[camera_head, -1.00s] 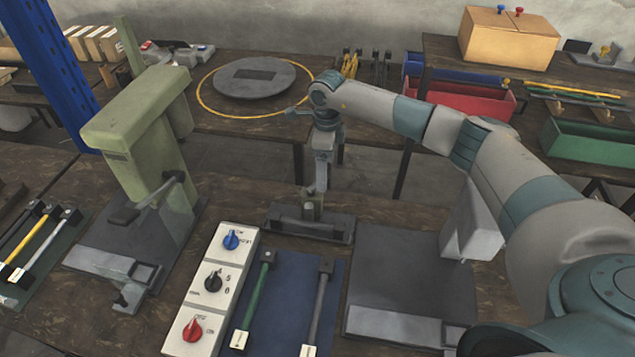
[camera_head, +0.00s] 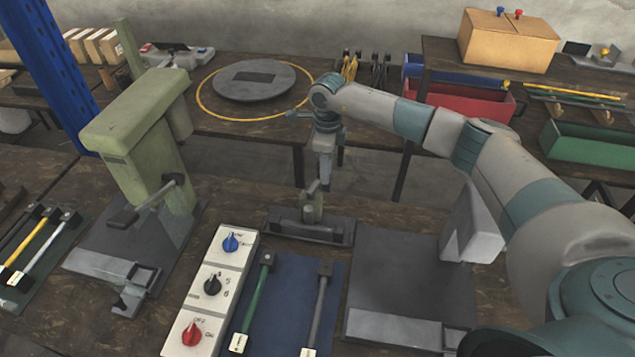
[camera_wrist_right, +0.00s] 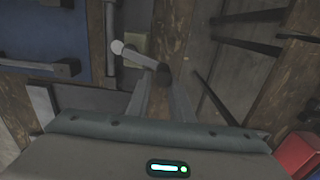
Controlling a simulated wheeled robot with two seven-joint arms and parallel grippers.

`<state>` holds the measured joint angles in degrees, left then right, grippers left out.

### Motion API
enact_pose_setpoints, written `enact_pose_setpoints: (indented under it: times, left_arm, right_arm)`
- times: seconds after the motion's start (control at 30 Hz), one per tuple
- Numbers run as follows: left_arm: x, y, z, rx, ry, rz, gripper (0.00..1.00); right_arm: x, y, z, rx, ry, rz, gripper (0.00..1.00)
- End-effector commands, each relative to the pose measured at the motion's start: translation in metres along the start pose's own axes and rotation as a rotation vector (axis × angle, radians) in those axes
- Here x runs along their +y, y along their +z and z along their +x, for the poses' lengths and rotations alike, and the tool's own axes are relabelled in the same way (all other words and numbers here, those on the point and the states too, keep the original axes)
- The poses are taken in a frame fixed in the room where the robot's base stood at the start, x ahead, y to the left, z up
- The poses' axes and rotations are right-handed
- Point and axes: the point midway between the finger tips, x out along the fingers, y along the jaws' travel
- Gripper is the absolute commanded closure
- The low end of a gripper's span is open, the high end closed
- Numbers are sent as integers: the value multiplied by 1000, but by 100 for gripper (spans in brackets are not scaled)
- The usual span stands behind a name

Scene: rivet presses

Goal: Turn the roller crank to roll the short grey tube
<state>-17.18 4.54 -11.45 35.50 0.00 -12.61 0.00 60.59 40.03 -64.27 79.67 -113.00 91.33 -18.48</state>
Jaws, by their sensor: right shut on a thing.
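The roller (camera_head: 310,226) is a low dark unit with a small crank (camera_head: 312,203) at its middle. My right gripper (camera_head: 323,182) reaches down from above at the crank. In the right wrist view the crank's pale arm (camera_wrist_right: 134,54) runs to a dark grip (camera_wrist_right: 163,73) between the fingertips of my right gripper (camera_wrist_right: 162,84), which is shut on that grip. A grey rod (camera_head: 319,308) with a dark head and pale tag lies on the blue mat (camera_head: 283,305); I cannot tell whether it is the short grey tube. No tube shows clearly in the roller. My left gripper is not in view.
A green press (camera_head: 150,140) stands at left. A white panel with blue, black and red knobs (camera_head: 212,283) lies beside the mat, which also holds a green rod (camera_head: 255,303). A dark plate (camera_head: 400,275) lies right. A gap separates this bench from the back tables.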

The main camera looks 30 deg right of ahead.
Motion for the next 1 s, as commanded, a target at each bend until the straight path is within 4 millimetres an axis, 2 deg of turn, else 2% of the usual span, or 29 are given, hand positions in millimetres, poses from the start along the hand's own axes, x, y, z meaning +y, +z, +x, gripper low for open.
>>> enact_pose_setpoints:
  times: [0.03,0.3,1.0]
  left_arm:
    - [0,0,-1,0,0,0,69]
    - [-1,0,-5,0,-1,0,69]
    - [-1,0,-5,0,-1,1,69]
  right_arm:
    - [6,1,1,-2,8,-8,89]
    - [18,-7,2,-1,12,-11,79]
    - [28,-12,3,-2,15,-13,65]
